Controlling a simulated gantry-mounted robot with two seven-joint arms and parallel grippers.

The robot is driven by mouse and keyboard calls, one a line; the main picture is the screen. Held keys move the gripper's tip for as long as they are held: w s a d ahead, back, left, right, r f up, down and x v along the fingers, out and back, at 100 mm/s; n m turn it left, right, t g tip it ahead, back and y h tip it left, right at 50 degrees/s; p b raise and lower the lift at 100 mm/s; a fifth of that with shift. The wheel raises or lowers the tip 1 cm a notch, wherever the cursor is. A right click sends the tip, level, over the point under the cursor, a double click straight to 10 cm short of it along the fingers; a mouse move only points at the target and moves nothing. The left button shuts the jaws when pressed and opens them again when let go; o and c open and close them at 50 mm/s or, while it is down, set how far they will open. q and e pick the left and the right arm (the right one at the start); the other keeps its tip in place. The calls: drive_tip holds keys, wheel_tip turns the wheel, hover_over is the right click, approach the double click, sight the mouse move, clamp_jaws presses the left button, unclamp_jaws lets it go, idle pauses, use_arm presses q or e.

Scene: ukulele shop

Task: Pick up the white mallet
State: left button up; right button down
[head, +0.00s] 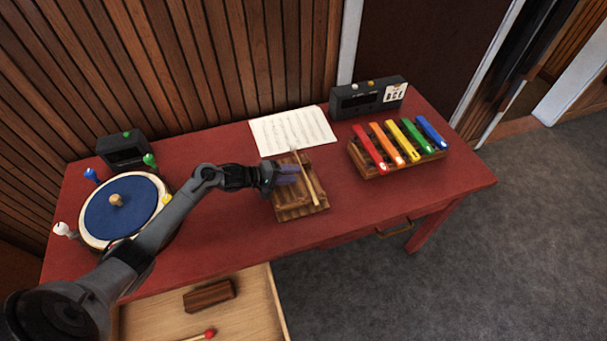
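A pale wooden stick (309,184), which looks like a mallet, lies slantwise across a slotted brown wooden block (290,211) in the middle of the red table. I cannot make out a white head on it. My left gripper (298,175) is over the block, with its fingertips just left of the stick. Its two fingers look apart, with nothing seen between them. Part of the block is hidden under the gripper. My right gripper is not in view.
A rainbow-barred xylophone (400,148) and a dark box (368,97) stand to the right. Sheet music (293,131) lies behind the block. A blue round drum (119,222) with coloured pegs is left. An open drawer (255,307) holds a red-headed mallet (207,335).

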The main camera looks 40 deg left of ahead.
sight(300, 180)
use_arm(q)
drive_tip(key=x, duration=0.3)
drive_tip(key=shift+w+b, duration=0.15)
drive_tip(key=shift+b, duration=0.25)
drive_tip(key=shift+c, duration=0.5)
clamp_jaws()
